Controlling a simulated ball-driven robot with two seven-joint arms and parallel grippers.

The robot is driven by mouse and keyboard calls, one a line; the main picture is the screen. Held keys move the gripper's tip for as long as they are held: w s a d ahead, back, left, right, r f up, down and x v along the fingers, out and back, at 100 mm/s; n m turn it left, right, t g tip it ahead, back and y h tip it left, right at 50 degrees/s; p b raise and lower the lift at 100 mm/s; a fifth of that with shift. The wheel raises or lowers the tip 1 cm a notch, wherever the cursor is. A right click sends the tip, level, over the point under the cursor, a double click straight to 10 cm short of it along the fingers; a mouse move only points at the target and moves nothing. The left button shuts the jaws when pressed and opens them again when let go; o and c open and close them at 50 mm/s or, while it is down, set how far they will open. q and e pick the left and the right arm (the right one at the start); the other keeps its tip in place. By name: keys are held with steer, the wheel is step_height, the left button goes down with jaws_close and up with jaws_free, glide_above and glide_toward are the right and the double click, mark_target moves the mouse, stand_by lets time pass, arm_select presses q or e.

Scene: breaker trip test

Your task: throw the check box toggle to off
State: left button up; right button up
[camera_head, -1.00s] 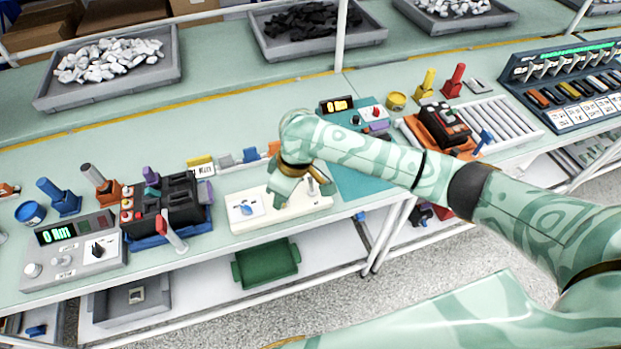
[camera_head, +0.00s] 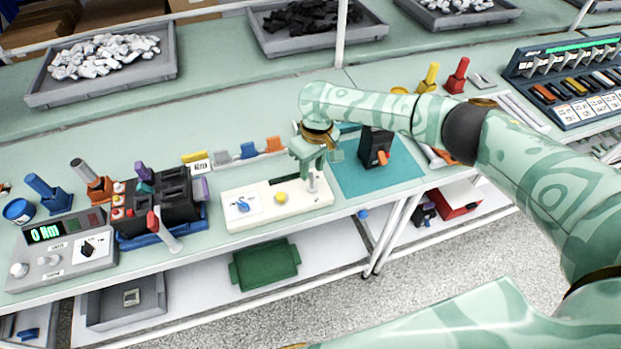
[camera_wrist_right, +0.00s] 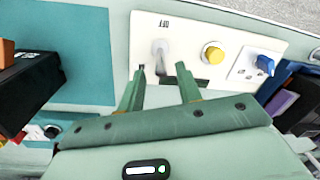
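The check box (camera_head: 262,213) is a long cream box at the bench's front edge, with a blue knob (camera_head: 243,205), a yellow button (camera_head: 280,198) and a pale toggle (camera_head: 313,187) at its right end. My right gripper (camera_head: 312,173) is over the toggle end, fingers pointing down. In the right wrist view my gripper (camera_wrist_right: 160,72) is open, its two fingers apart and nothing held. The toggle (camera_wrist_right: 160,50) shows just beyond the fingertips, below a printed OFF label (camera_wrist_right: 165,23). I cannot tell whether a finger touches it. My left gripper is not in view.
A black breaker (camera_head: 372,150) with an orange lever stands on a teal mat (camera_head: 400,170) right of the box. Small coloured clips (camera_head: 248,151) lie behind the box. A black unit (camera_head: 172,200) on a blue base stands to its left, beside a grey meter (camera_head: 65,252).

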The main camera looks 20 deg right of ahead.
mark_target(311, 174)
step_height(311, 174, down, 4)
steer(key=shift+s+a+r+b, duration=0.15)
steer(key=shift+r+b, duration=0.1)
steer(key=shift+b, duration=0.15)
